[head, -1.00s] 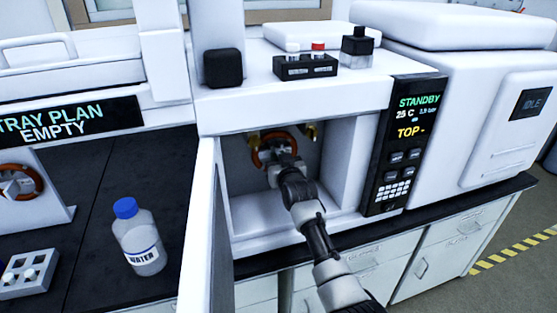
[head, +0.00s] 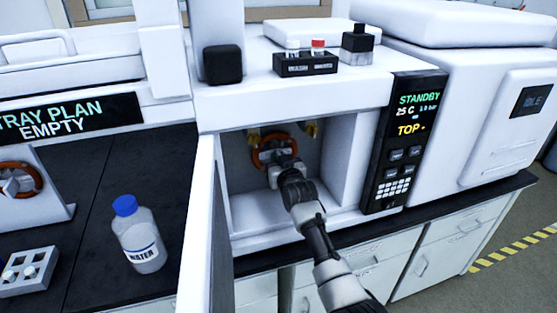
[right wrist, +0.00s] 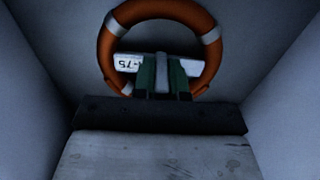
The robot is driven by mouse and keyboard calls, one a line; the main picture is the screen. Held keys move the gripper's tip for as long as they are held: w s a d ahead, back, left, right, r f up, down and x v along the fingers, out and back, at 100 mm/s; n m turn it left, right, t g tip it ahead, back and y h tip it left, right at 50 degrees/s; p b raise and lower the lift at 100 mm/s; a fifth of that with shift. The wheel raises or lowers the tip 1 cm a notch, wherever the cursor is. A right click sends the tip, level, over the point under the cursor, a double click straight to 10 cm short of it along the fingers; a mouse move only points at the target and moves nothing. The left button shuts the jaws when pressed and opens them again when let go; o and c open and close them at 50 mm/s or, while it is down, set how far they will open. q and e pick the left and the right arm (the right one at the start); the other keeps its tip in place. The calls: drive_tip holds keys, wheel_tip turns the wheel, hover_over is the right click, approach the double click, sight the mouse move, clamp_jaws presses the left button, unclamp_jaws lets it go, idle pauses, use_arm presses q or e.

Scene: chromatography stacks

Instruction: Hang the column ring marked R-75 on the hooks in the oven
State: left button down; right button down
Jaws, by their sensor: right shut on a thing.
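The orange column ring (head: 262,162) is inside the open oven (head: 341,165), in front of its back wall. In the right wrist view the ring (right wrist: 107,58) has pale bands and a white tag (right wrist: 128,63) whose readable part shows 75, upside down. My right gripper (head: 283,165) reaches into the oven and is shut on the ring's white crosspiece; its green fingertips show in the wrist view (right wrist: 162,76). Two brass-coloured hooks, left (head: 253,138) and right (head: 311,130), show near the ring's top. I cannot tell whether the ring touches them. My left gripper is out of view.
The oven door (head: 198,235) stands open on the left. A second orange ring (head: 35,177) is on a white stand at far left. A water bottle (head: 138,240) and a vial rack (head: 28,272) stand on the dark bench. The oven's side walls are close around my arm.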

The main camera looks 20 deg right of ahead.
drive_tip(key=shift+f, duration=0.15)
drive_tip(key=c, duration=1.1)
unclamp_jaws()
drive_tip(key=shift+s+p, duration=0.95)
drive_tip(key=shift+p, duration=0.2)
drive_tip(key=s+p, duration=0.7)
drive_tip(key=s, duration=0.1)
drive_tip(key=shift+d, duration=0.2)
drive_tip(key=shift+s, duration=0.1)
